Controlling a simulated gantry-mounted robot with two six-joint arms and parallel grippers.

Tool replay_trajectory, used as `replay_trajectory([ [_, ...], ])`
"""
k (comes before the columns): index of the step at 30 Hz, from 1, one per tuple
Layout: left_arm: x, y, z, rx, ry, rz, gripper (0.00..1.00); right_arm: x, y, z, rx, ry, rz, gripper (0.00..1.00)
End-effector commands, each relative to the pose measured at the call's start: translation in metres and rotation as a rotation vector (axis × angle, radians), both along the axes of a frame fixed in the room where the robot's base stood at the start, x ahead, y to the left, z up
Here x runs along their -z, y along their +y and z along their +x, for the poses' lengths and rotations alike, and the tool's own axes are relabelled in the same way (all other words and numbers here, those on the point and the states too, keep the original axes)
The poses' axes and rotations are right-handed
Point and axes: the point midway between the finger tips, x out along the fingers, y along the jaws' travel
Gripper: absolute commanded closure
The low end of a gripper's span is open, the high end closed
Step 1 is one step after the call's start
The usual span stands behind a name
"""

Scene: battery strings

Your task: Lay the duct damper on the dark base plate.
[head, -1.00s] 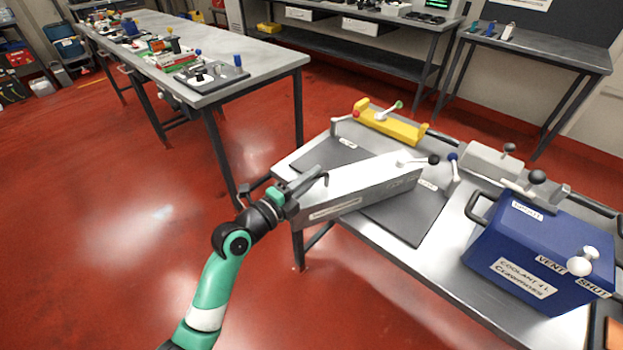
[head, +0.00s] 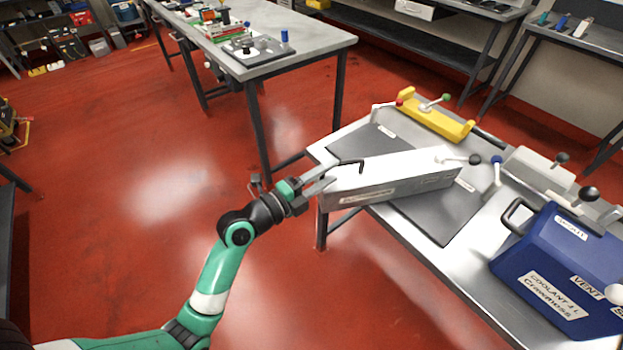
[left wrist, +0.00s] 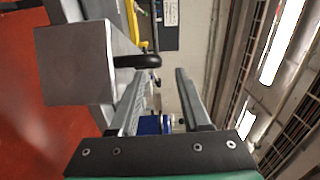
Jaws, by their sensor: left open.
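The duct damper appears to be the long pale-grey metal box (head: 395,181) with a label on its side and a black handle (head: 350,164) near its left end. It lies askew across the dark base plate (head: 450,215), its left end reaching the table's front-left edge. Whether it lies fully flat, I cannot tell. My left gripper (head: 328,180) is open and empty at the box's left end, beside the handle. In the left wrist view the box's end (left wrist: 75,65) and handle (left wrist: 138,62) are left of the open fingers. My right gripper is not in view.
A yellow bracket (head: 435,118) with a lever stands behind the plate. A grey clamp block (head: 540,168) and a blue coolant box (head: 560,265) stand to the right on the same table. Another bench (head: 300,45) with small parts stands at the back left.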

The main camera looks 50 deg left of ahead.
Motion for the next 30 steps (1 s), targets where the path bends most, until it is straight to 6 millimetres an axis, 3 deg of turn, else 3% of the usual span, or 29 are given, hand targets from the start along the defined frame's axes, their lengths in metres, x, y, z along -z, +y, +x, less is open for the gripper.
replay_trajectory([
  [3,0.000,0.000,-0.029,-0.003,0.001,0.000,0.53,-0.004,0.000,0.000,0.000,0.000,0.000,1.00],
  [9,0.000,-0.001,-0.055,-0.002,0.001,0.000,0.53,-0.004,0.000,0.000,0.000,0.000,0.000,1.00],
  [22,-0.005,-0.003,-0.055,0.004,-0.008,-0.009,0.53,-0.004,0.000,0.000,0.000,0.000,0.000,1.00],
  [26,-0.048,-0.017,-0.036,0.033,-0.079,-0.115,0.53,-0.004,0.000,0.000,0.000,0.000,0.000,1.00],
  [29,-0.118,-0.042,-0.017,0.090,-0.193,-0.304,0.53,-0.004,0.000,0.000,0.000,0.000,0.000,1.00],
  [30,-0.153,-0.057,-0.012,0.126,-0.251,-0.405,0.53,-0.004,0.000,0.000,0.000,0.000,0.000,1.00],
])
